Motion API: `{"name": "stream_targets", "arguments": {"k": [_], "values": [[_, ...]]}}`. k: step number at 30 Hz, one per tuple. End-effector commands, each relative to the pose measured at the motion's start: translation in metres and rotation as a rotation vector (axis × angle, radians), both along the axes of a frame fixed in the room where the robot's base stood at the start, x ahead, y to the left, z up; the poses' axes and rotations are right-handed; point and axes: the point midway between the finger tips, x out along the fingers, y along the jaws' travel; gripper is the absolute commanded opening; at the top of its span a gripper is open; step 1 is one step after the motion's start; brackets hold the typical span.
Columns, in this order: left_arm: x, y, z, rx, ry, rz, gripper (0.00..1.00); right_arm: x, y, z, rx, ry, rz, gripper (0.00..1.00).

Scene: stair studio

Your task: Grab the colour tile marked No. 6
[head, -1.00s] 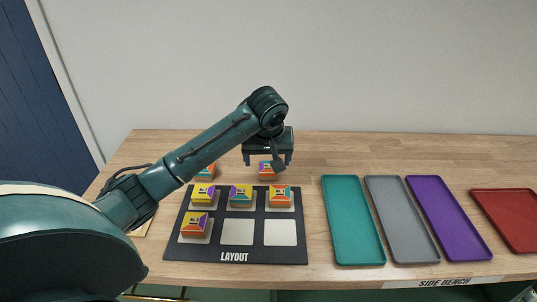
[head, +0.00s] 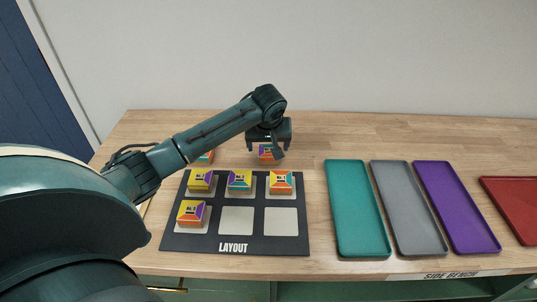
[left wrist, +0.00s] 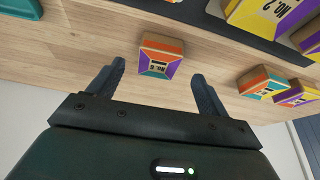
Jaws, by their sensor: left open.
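The colour tile marked No. 6 (left wrist: 160,56) is a small block with an orange top and coloured panels, standing on the wooden bench. In the head view this tile (head: 267,155) is behind the layout board, partly covered by my left gripper (head: 269,149). My left gripper (left wrist: 157,85) is open and empty. In the left wrist view the tile lies ahead of the gap between the fingers, apart from both. My right gripper is not in view.
The dark layout board (head: 235,244) holds several tiles, including No. 2 (head: 240,181), with bare white squares in front. Two more loose tiles (left wrist: 262,82) stand beside No. 6. Teal (head: 356,210), grey (head: 408,210), purple (head: 457,210) and red (head: 510,205) trays lie to the right.

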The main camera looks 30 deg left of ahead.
Motion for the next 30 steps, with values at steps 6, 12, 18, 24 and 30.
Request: {"name": "stream_targets", "arguments": {"k": [6, 12, 18, 24, 30], "values": [[0.011, 0.006, -0.031, 0.001, 0.003, 0.002, 0.78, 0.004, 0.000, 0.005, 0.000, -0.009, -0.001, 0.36], [0.016, 0.008, -0.044, 0.001, 0.001, 0.000, 0.78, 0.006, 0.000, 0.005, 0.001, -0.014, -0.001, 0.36], [0.016, 0.009, -0.043, 0.000, 0.000, -0.001, 0.77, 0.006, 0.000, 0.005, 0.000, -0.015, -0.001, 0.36], [0.016, 0.009, -0.043, 0.001, 0.001, 0.000, 0.60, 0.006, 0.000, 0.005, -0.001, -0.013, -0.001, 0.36], [0.016, 0.009, -0.043, 0.001, 0.001, 0.000, 0.44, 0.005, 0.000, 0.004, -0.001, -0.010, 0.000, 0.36]]}}
